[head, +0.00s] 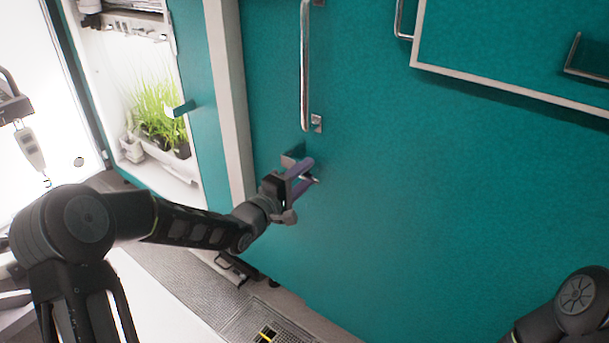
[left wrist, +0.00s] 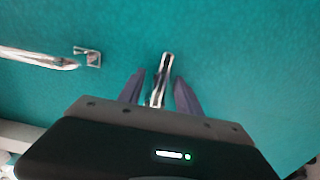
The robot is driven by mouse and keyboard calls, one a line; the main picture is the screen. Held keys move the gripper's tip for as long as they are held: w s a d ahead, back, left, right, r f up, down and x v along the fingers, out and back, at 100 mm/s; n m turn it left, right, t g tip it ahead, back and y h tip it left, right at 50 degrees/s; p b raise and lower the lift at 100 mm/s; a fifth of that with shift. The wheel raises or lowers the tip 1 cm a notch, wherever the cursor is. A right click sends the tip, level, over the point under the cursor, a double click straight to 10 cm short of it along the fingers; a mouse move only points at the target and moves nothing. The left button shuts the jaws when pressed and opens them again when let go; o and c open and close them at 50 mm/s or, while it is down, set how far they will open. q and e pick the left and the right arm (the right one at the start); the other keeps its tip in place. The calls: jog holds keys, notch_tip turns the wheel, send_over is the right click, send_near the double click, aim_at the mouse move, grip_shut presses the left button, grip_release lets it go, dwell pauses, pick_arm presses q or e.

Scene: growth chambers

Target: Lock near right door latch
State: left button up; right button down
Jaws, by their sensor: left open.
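The near right door latch is a short silver lever (left wrist: 162,78) on a teal door panel (head: 420,200). In the left wrist view it stands between the two purple-grey fingers of my left gripper (left wrist: 158,88). The fingers are open, one on each side of it, and I cannot tell whether either touches it. In the head view my left gripper (head: 307,171) is at the door surface, below the long vertical handle, and hides most of the latch. My right gripper is not in view; only part of my right arm shows at the lower right.
A long silver door handle (head: 305,65) runs down above the gripper, with a small metal bracket (head: 317,123) beside its lower end. At left, a lit chamber holds green plants (head: 158,115). A floor grate (head: 265,325) lies below.

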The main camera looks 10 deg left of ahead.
pick_arm(q)
jog(key=v, duration=0.7)
jog(key=shift+s, duration=0.35)
jog(key=shift+a, duration=0.1)
